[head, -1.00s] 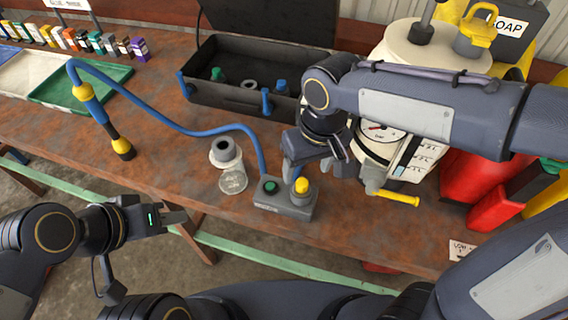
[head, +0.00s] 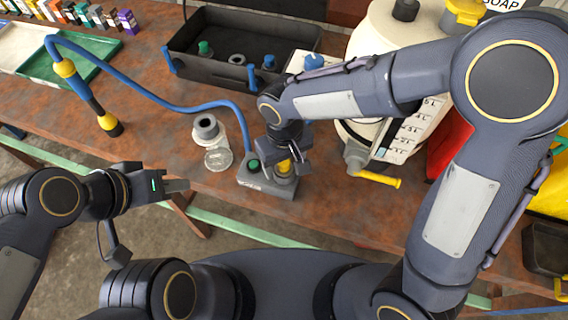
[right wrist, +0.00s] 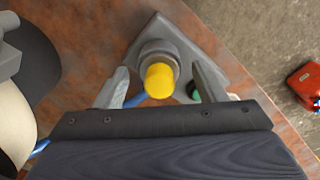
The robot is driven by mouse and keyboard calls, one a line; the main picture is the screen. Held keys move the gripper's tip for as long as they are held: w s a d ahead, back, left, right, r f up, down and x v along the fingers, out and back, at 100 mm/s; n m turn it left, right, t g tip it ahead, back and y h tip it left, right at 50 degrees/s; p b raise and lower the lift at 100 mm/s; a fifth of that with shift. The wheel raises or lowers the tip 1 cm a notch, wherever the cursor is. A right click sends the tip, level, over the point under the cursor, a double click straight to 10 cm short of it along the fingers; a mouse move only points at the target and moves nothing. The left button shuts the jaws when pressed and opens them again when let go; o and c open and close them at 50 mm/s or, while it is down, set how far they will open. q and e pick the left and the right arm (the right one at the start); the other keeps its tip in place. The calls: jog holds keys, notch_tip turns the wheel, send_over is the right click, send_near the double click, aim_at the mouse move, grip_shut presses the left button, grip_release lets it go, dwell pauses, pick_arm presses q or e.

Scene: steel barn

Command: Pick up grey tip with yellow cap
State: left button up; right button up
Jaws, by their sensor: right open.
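The grey tip with yellow cap stands upright in a small grey block (head: 265,184) near the front edge of the table. Its yellow cap (right wrist: 159,81) shows in the right wrist view, with the grey tip (right wrist: 159,50) around and behind it. My right gripper (right wrist: 160,85) is open, with one finger on each side of the cap and a gap on both sides. In the head view my right gripper (head: 284,163) partly covers the yellow cap (head: 284,168). My left gripper (head: 188,186) is empty, in front of the table's edge, and its fingers look close together.
A green-topped piece (head: 253,166) sits beside the tip in the block. A clear jar with a grey lid (head: 206,128) stands left of it. A blue hose (head: 150,98) crosses the table. A white tank with a yellow-handled tap (head: 375,178) stands right. A black case (head: 225,80) lies behind.

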jog(key=shift+c, duration=0.4)
jog(key=c, duration=1.1)
jog(key=shift+w+r, duration=0.1)
jog(key=shift+r, duration=0.5)
jog(key=shift+s+a+r+p, duration=0.4)
jog(key=shift+s+a+r, duration=0.7)
jog(key=shift+a+r, duration=1.35)
jog(key=shift+s+a+r+p, duration=0.4)
jog(key=shift+s+a+r, duration=1.05)
jog(key=shift+r, duration=1.7)
jog(key=shift+s+a+r+p, duration=0.4)
jog(key=shift+s+a+r, duration=0.4)
jog(key=shift+a+r, duration=1.75)
jog(key=shift+d+r, duration=0.25)
